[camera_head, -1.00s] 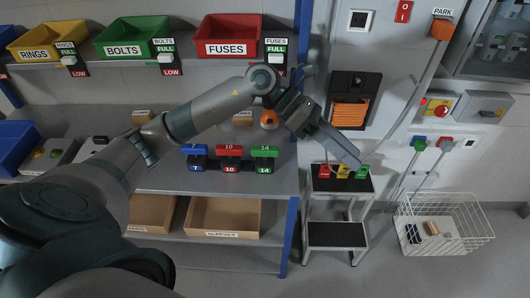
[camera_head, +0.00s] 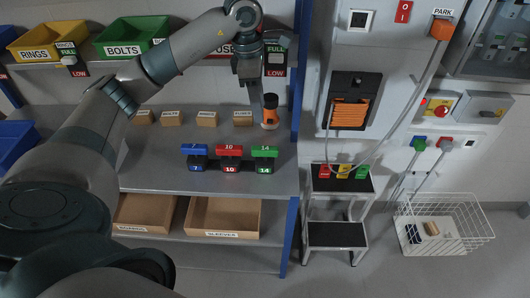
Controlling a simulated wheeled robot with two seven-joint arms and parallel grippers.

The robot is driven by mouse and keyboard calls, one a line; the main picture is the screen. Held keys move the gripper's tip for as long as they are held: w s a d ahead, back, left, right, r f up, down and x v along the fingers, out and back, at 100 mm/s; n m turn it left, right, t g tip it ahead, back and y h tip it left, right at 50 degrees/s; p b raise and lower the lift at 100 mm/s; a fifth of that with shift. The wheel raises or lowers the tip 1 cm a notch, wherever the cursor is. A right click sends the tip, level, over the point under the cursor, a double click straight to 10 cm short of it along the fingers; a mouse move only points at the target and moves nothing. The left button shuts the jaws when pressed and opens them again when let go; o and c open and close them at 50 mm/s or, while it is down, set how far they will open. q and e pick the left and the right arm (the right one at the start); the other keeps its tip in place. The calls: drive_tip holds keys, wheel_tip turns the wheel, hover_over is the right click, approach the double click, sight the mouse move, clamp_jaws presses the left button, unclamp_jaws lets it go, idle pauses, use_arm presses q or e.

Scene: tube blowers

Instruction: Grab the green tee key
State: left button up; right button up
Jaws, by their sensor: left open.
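The green tee key (camera_head: 265,152), marked 14, stands on the workbench at the right end of a row, beside the red tee key (camera_head: 229,150) and the blue tee key (camera_head: 194,149). Its green bar lies across the top, with a green 14 label below it. My left gripper (camera_head: 257,104) is open and points down, above and slightly behind the green key in the picture. It is apart from the key, close to an orange and black cylinder (camera_head: 270,112); I cannot tell whether they touch. My right gripper is not in view.
Small cardboard boxes (camera_head: 207,118) line the back of the bench. Bins stand on the shelf above, including a green bolts bin (camera_head: 130,35). Open cardboard trays (camera_head: 222,217) lie below. A stepped stool (camera_head: 338,235) and a wire basket (camera_head: 440,222) stand right. The bench front is clear.

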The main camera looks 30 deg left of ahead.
use_arm(q)
drive_tip(key=f, duration=0.1)
drive_tip(key=p, duration=0.4)
hover_over(265, 148)
drive_tip(key=f, duration=1)
drive_tip(key=shift+s+f, duration=0.1)
drive_tip(key=shift+s, duration=0.15)
drive_tip(key=shift+f, duration=0.45)
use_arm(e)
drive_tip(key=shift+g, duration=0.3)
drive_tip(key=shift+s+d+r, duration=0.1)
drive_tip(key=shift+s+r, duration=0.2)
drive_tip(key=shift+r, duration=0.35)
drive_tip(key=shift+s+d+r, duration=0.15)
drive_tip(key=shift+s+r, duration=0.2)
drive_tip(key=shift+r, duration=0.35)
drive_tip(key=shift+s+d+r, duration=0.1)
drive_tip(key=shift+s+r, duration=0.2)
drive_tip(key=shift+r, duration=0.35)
